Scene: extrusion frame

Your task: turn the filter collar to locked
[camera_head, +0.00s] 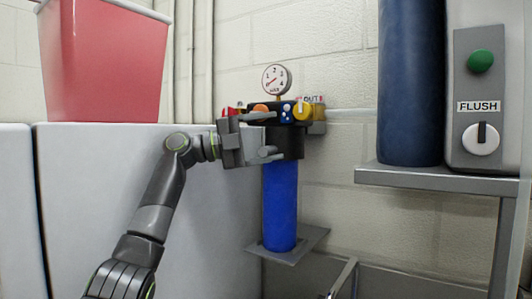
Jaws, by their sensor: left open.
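The filter has a tall blue bowl (280,205), a black collar (291,146) around its top, and a dark head with coloured fittings above. A round white gauge (276,79) stands on the head. My left gripper (269,136) is at the filter's upper left, its two fingers open and pointing right. One finger is at the head's height and the other overlaps the collar in the view. I cannot tell whether either touches. The gripper hides the collar's left part, and I can read no lock mark on the collar. My right gripper is not in view.
A yellow knob (302,111) sits by the "OUT" label. A grey plate (309,239) is under the bowl. A dark blue cylinder (411,80) and a FLUSH panel (480,110) stand right on a grey shelf (440,180). A red bin (105,60) stands left on a white cabinet (90,190).

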